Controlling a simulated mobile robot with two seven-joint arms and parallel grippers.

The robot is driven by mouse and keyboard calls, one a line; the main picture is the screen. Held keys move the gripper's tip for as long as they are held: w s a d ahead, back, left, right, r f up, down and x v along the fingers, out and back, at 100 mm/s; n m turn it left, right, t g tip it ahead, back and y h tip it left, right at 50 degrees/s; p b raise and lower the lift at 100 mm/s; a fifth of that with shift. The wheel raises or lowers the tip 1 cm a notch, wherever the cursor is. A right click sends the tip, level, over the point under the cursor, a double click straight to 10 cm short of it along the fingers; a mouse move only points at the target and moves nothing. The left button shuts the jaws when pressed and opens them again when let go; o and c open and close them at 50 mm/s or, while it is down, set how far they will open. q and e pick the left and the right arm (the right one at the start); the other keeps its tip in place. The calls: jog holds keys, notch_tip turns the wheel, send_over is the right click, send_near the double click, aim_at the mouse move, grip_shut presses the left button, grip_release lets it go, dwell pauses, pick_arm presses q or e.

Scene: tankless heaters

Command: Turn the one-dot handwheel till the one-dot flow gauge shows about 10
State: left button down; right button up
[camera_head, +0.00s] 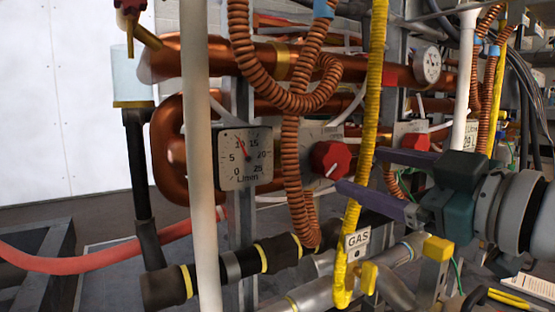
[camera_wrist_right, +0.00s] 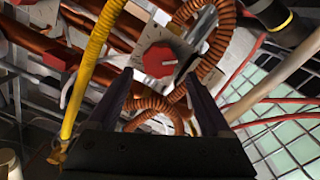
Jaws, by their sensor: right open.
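A red handwheel (camera_head: 330,160) with a white pointer mark sits on a grey plate; it also shows in the wrist view (camera_wrist_right: 158,60), just beyond the fingertips. I cannot make out its dots. A square flow gauge (camera_head: 256,175), marked 0 to 25 in L/min, hangs to its left. Its thin red needle points up and slightly left, roughly near 10; the exact reading is too small to tell. My right gripper (camera_head: 358,171) is open and empty, to the right of the handwheel, its fingers apart on either side of the wheel in the wrist view. My left gripper is not in view.
A second red handwheel (camera_head: 414,142) sits farther right, behind my gripper. A yellow hose (camera_head: 373,100) hangs close to my fingertips. An orange corrugated hose (camera_head: 291,165) hangs between gauge and handwheel. A white pipe (camera_head: 199,150) stands left of the gauge. A GAS tag (camera_head: 357,240) hangs below.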

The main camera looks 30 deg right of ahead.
jog(key=s, duration=0.3)
jog(key=shift+s+d+p, duration=0.1)
jog(key=shift+d+p, duration=0.05)
jog(key=shift+p, duration=0.2)
